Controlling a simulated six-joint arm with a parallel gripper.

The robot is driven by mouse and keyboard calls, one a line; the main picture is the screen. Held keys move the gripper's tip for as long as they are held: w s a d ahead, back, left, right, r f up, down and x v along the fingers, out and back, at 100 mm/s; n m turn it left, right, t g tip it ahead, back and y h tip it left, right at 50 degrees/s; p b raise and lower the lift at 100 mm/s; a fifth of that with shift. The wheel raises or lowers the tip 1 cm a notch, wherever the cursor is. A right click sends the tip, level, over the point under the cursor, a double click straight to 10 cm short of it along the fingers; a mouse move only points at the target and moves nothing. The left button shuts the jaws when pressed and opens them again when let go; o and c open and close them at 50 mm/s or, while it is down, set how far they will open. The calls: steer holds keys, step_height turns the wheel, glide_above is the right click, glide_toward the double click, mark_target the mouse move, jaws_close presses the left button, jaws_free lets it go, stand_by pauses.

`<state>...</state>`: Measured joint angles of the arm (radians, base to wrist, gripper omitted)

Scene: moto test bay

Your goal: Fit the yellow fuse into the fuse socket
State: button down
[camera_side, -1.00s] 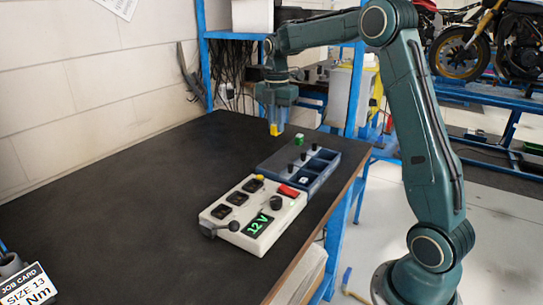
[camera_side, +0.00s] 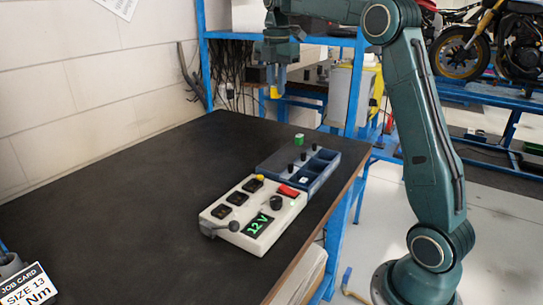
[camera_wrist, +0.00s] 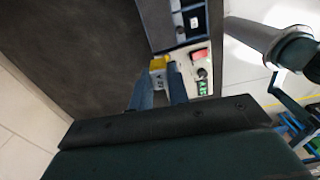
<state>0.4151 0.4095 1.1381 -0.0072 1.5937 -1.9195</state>
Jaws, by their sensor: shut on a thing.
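My gripper (camera_side: 276,82) is shut on the yellow fuse (camera_side: 275,92) and holds it high above the far end of the black bench. The fuse also shows between the fingertips in the wrist view (camera_wrist: 158,63). A white panel box (camera_side: 229,224) lies on the bench below, toward the front. It bears several black sockets (camera_side: 237,198), and a small yellow piece (camera_side: 260,178) is at its far edge. I cannot tell for certain which of these is the fuse socket. In the wrist view the fingers and fuse hide part of the white box.
A dark blue tray (camera_side: 333,160) with black pegs and compartments adjoins the white box. A green piece (camera_side: 299,139) stands at the tray's far end. The box carries a red switch (camera_side: 289,192), a black knob and a 12 V display.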

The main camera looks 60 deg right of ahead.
stand_by(0.4)
steer(key=a+f, duration=0.7)
steer(key=a, duration=0.5)
steer(key=a+f, duration=0.7)
steer(key=a, duration=0.6)
steer(key=shift+s+f+n, duration=0.2)
steer(key=shift+f+n, duration=0.05)
steer(key=shift+n, duration=0.05)
steer(key=shift+f, duration=0.2)
steer(key=shift+f, duration=2.45)
steer(key=shift+f, duration=0.65)
steer(key=c, duration=1.3)
jaws_free()
